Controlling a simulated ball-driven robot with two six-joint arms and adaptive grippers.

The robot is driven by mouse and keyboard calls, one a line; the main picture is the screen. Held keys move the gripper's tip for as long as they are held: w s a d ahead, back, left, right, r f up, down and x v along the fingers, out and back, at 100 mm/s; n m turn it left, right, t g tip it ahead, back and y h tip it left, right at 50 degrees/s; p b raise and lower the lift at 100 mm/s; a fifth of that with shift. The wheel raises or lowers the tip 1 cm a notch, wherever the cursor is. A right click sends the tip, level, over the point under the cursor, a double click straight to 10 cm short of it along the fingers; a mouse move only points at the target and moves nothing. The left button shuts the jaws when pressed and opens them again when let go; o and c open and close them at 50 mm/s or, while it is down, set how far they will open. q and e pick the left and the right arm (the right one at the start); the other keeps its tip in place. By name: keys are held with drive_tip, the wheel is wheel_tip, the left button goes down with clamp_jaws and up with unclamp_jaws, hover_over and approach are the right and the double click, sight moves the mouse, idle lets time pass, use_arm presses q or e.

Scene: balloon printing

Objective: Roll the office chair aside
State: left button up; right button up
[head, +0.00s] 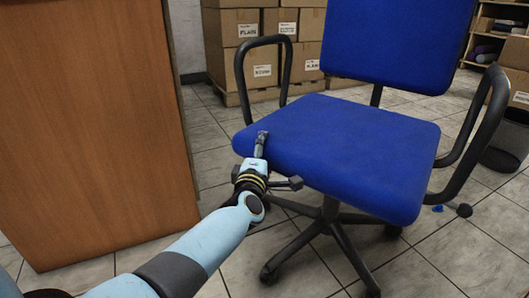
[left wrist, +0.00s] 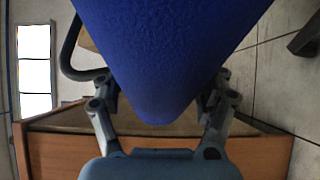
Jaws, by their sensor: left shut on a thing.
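The blue office chair (head: 340,146) stands upright on a dark wheeled base, with its backrest at the far side and black armrests on both sides. My left gripper (head: 262,150) is at the near left corner of its seat, shut on the seat edge. In the left wrist view the blue seat (left wrist: 160,60) lies between the two fingers of my left gripper (left wrist: 162,95). One finger shows above the seat in the head view; the lower one is partly under it. My right gripper is in neither view.
A wooden panel (head: 95,130) of furniture stands close on the left of my left arm. Stacked cardboard boxes (head: 262,50) are behind the chair, and a dark bin (head: 505,145) and shelves (head: 500,25) are at the right. Tiled floor (head: 460,250) is open at front right.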

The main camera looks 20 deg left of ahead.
use_arm(q)
drive_tip(key=o, duration=1.3)
drive_tip(key=shift+s+a, duration=0.1)
drive_tip(key=shift+a, duration=0.1)
drive_tip(key=shift+o, duration=1)
drive_tip(key=shift+a, duration=0.15)
drive_tip(key=shift+o, duration=1.4)
drive_tip(key=shift+d, duration=0.2)
drive_tip(key=v, duration=1.2)
drive_tip(key=shift+f, duration=0.1)
